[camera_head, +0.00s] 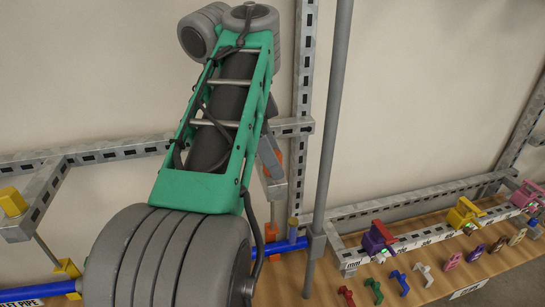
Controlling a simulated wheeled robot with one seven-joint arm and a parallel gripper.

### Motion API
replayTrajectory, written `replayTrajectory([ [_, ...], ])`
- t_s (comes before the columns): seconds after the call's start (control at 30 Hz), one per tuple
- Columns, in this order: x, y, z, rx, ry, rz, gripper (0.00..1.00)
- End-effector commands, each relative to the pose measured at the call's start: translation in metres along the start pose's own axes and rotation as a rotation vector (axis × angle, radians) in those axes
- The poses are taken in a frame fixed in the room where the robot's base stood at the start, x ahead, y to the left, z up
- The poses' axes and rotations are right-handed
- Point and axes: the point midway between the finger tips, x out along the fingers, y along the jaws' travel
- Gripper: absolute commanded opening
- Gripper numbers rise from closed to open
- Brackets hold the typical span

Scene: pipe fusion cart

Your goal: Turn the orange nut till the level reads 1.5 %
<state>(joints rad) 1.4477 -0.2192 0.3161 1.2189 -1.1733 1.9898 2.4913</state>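An orange part (271,232) shows just right of my arm, low on the upright by the blue pipe. It is partly hidden, and I cannot tell whether it is the orange nut. A second orange patch (299,155) shows higher on the same frame. The blue pipe (28,293) runs behind my arm and comes out on its right side. No level or reading can be made out. My green and grey arm covers the middle of the view. My gripper cannot be seen.
A grey pole (329,140) stands right of my arm. Slotted metal rails frame the cart. A yellow clamp (68,269) holds the pipe at left, near a yellow knob (12,201).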

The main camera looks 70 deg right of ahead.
Motion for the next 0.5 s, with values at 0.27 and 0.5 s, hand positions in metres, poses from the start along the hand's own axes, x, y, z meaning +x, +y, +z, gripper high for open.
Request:
replayTrajectory([
  [0.27, 0.0, -0.0001, 0.0002, -0.001, 0.0, 0.0, 0.23],
  [0.5, -0.0001, -0.0001, 0.0003, -0.001, 0.0, 0.0, 0.04],
])
